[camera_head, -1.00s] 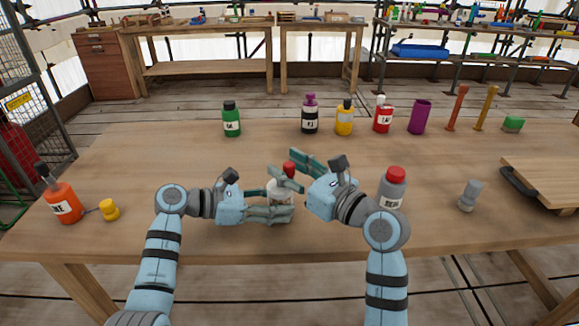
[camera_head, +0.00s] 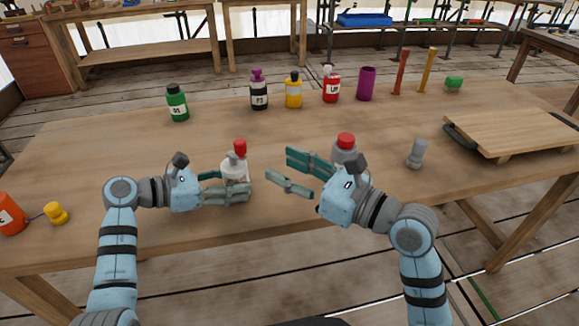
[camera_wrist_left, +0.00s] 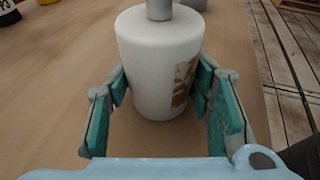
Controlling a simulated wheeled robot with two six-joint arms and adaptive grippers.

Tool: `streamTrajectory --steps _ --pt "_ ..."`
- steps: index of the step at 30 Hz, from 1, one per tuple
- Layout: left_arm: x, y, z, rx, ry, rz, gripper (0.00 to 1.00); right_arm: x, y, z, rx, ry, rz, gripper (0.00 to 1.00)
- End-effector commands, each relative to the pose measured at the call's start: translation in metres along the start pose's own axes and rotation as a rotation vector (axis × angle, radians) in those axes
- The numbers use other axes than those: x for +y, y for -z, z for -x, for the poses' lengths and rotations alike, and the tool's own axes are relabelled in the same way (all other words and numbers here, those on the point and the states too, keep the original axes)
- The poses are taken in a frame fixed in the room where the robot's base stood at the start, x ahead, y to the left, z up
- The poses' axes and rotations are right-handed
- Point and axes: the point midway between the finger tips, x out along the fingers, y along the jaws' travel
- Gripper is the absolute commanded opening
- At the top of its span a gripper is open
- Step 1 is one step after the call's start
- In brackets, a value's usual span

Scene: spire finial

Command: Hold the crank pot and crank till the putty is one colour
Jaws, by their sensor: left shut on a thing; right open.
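The crank pot (camera_head: 235,173) is a whitish pot with a red crank knob (camera_head: 240,147) above its top. It stands upright at the near middle of the table. My left gripper (camera_head: 240,183) is shut around its body, one finger on each side. In the left wrist view the pot (camera_wrist_left: 155,55) sits between both fingers; a brown and pale mottled patch shows on its right side, and a grey post rises from its lid. My right gripper (camera_head: 278,166) is open and empty, to the right of the pot and apart from the knob.
A grey bottle with a red cap (camera_head: 345,145) stands just behind my right gripper. Green (camera_head: 177,103), black, yellow and red bottles and a purple cup (camera_head: 366,84) line the back. A grey stamp-like piece (camera_head: 416,154) and a wooden board (camera_head: 515,132) are at right.

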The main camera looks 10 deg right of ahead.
Motion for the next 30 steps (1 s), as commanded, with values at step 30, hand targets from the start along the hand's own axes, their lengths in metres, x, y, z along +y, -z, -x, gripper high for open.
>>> streamTrajectory --steps 30 --pt "0.0 0.001 0.0 0.001 0.0 0.0 0.32 -0.05 0.001 -0.033 -0.815 0.007 3.027 0.4"
